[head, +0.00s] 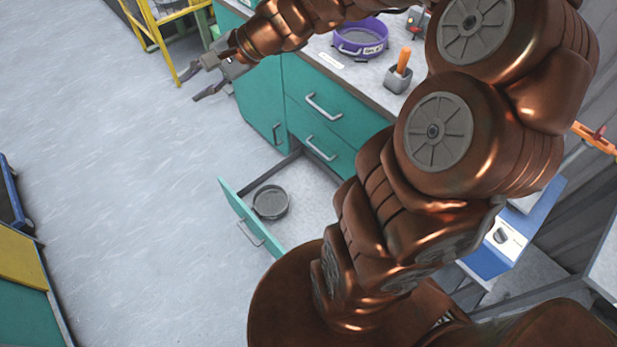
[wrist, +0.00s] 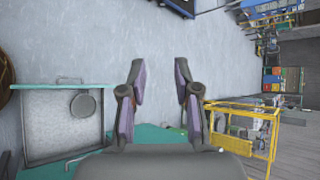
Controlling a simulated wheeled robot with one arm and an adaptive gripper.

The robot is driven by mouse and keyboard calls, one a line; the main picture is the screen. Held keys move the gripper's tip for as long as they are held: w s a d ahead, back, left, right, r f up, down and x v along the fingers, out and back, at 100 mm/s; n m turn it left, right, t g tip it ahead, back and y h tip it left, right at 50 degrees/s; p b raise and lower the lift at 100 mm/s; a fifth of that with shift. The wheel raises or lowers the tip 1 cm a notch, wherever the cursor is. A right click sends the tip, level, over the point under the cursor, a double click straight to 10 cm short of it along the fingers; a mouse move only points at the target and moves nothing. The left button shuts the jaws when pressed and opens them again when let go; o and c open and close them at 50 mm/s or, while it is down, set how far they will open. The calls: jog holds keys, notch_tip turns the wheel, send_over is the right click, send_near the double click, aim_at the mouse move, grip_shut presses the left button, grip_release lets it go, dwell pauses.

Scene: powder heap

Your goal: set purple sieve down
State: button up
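The purple sieve (head: 346,48) stands upright on the light worktop of the teal cabinet, at the top of the head view. It has a grey mesh inside and a pale label on its front. My arm crosses just above and left of it. My gripper (head: 198,83) is out past the cabinet's left end, over open floor, clear of the sieve. In the wrist view the gripper's two fingers (wrist: 160,80) are spread wide with nothing between them. The purple sieve does not show in the wrist view.
A teal drawer (head: 240,218) stands open below, with a round grey pan (head: 270,201) in it. A grey holder with an orange-handled tool (head: 398,76) stands on the worktop (head: 345,80). A yellow frame (head: 160,50) stands at top left.

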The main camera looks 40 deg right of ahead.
jog(key=s+a+f+n+g+h, duration=0.1)
jog(key=s+a+f+n+g, duration=0.2)
jog(key=s, duration=0.5)
jog(key=s+a+f+n+g+h, duration=0.1)
jog(key=s+a+n+g+h, duration=0.1)
jog(key=s+n, duration=0.4)
jog(key=s+d+f+n+g+h, duration=0.1)
jog(key=s+d+n+h, duration=0.1)
jog(key=s, duration=0.6)
jog(key=s+d+f+n+g+h, duration=0.1)
jog(key=s+d+n+g+h, duration=0.1)
jog(key=s+d+h, duration=0.2)
jog(key=s+d, duration=0.2)
jog(key=s, duration=0.1)
jog(key=shift+s+d+f, duration=0.3)
jog(key=shift+s, duration=0.1)
